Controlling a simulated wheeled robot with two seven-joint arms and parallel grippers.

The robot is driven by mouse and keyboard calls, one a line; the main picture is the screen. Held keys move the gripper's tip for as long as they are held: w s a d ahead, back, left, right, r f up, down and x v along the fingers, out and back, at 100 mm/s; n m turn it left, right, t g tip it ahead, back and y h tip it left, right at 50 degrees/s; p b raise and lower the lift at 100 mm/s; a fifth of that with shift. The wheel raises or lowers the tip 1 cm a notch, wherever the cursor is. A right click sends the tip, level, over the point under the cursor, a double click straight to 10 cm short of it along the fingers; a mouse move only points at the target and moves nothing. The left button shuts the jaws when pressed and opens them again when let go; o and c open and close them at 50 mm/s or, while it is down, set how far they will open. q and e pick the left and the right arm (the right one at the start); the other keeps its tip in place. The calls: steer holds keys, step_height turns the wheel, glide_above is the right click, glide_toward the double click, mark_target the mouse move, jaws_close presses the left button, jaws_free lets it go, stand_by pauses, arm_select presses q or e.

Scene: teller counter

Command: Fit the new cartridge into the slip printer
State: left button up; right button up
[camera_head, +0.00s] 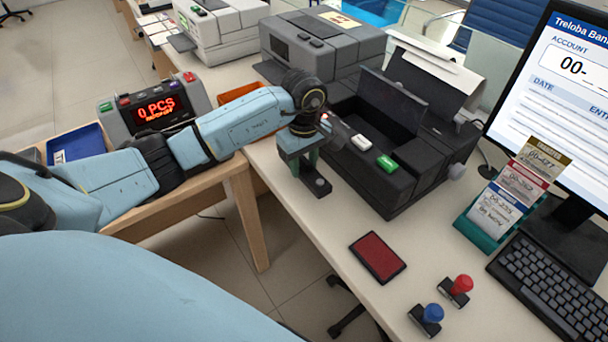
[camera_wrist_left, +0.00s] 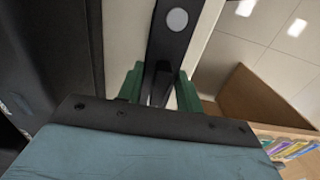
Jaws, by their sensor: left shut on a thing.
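The slip printer (camera_head: 395,175) is the black machine on the counter, with its lid (camera_head: 392,98) raised and a white and a green button on its front. My left gripper (camera_head: 302,165) is just left of the printer, near the counter's edge, pointing down. Its green fingers (camera_wrist_left: 158,88) are shut on a black cartridge (camera_head: 316,186), a narrow piece with a grey disc on it, which also shows in the left wrist view (camera_wrist_left: 172,42). The cartridge is outside the printer. The inside of the printer is mostly hidden. My right gripper is not in view.
A red ink pad (camera_head: 378,258), a red stamp (camera_head: 460,286) and a blue stamp (camera_head: 431,314) lie in front of the printer. A card holder (camera_head: 486,222), keyboard (camera_head: 550,282) and monitor (camera_head: 560,95) stand right. A counting machine (camera_head: 155,108) and blue tray (camera_head: 78,143) are left.

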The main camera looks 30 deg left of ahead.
mark_target(304, 174)
arm_select(q)
step_height(304, 174, down, 4)
steer(key=shift+r, duration=0.1)
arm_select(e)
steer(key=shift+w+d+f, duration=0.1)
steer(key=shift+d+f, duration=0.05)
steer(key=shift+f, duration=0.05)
arm_select(q)
steer(key=shift+b, duration=0.35)
steer(key=o, duration=1)
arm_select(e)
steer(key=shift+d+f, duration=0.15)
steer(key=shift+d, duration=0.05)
